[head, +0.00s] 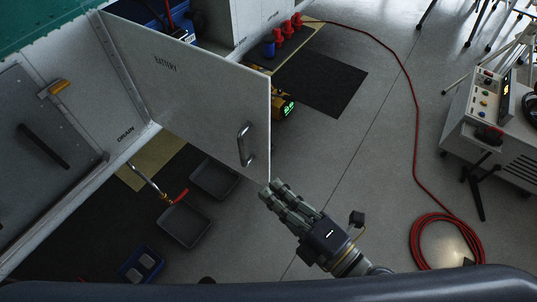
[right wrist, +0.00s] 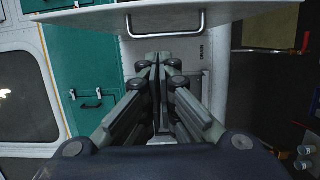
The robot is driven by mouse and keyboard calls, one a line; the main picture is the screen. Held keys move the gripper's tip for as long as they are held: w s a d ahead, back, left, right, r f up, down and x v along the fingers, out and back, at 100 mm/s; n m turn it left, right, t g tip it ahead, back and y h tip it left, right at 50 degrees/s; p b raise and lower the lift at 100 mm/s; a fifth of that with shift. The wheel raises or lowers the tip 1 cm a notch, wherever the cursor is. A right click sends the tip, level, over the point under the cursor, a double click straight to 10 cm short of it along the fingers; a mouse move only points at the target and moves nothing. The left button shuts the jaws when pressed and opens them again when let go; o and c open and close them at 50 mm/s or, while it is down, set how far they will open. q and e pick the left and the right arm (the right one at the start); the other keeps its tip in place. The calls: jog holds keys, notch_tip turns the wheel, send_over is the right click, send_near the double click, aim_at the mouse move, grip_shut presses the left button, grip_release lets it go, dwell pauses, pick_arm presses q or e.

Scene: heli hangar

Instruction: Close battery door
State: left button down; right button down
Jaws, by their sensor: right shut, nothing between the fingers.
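The battery door (head: 185,85) is a white panel marked BATTERY. It stands swung open from the white body at the left in the head view. Its metal handle (head: 245,145) is near the free edge. My right gripper (head: 272,189) is shut and empty, with its fingertips by the door's lower free corner; whether they touch it I cannot tell. In the right wrist view the door (right wrist: 225,12) crosses the top, its handle (right wrist: 165,24) is above the closed fingertips (right wrist: 158,60). My left gripper is not in view.
Grey trays (head: 185,222) and a blue box (head: 140,266) lie on the floor below the door. A red hose (head: 414,130) runs to a coil at the right. A grey equipment cart (head: 490,125) stands at the far right.

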aim_at(269, 162)
jog(key=w+p, duration=0.1)
jog(key=w, duration=0.1)
jog(key=w+a+p, duration=0.1)
jog(key=w, duration=0.2)
jog(key=w+p, duration=0.1)
jog(key=w, duration=0.1)
jog(key=shift+w+a, duration=0.15)
jog(key=shift+w, duration=0.1)
